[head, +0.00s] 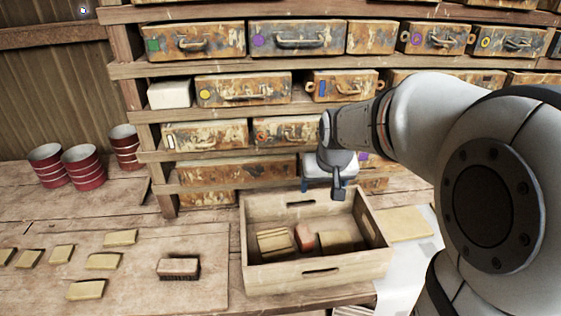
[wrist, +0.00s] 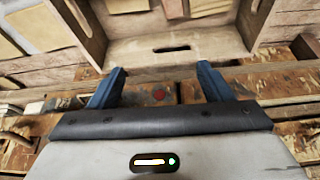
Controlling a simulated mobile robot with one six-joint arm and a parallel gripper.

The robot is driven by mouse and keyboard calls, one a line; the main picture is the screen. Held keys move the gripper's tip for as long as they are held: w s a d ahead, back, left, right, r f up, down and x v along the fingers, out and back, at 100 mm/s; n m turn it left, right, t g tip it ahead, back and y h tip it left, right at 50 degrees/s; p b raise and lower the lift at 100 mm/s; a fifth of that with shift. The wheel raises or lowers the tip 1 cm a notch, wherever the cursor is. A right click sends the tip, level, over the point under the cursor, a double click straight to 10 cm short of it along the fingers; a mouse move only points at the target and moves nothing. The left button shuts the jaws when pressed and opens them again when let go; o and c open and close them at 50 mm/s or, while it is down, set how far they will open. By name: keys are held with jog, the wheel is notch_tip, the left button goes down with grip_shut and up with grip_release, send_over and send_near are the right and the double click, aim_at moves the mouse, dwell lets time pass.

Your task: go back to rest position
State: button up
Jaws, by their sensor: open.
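My gripper (head: 322,188) hangs just above the far end of the wooden crate in the head view, in front of the shelf. In the wrist view, my gripper (wrist: 161,72) shows two blue fingers spread apart with nothing between them. The crate (head: 318,273) holds several blocks, one of them reddish and the others tan. In the wrist view, the crate's wall with its handle slot (wrist: 205,44) lies beyond the fingertips.
A shelf of worn drawers (head: 298,37) stands behind the crate. Several tan tiles (head: 104,261) and a brush (head: 178,267) lie on the board at left. Red cans (head: 83,166) stand at the back left. A pale sheet (head: 412,262) lies right of the crate.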

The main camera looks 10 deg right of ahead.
jog(key=s+a+g, duration=0.1)
jog(key=s+a, duration=0.1)
jog(key=s, duration=1.7)
jog(key=shift+s, duration=0.25)
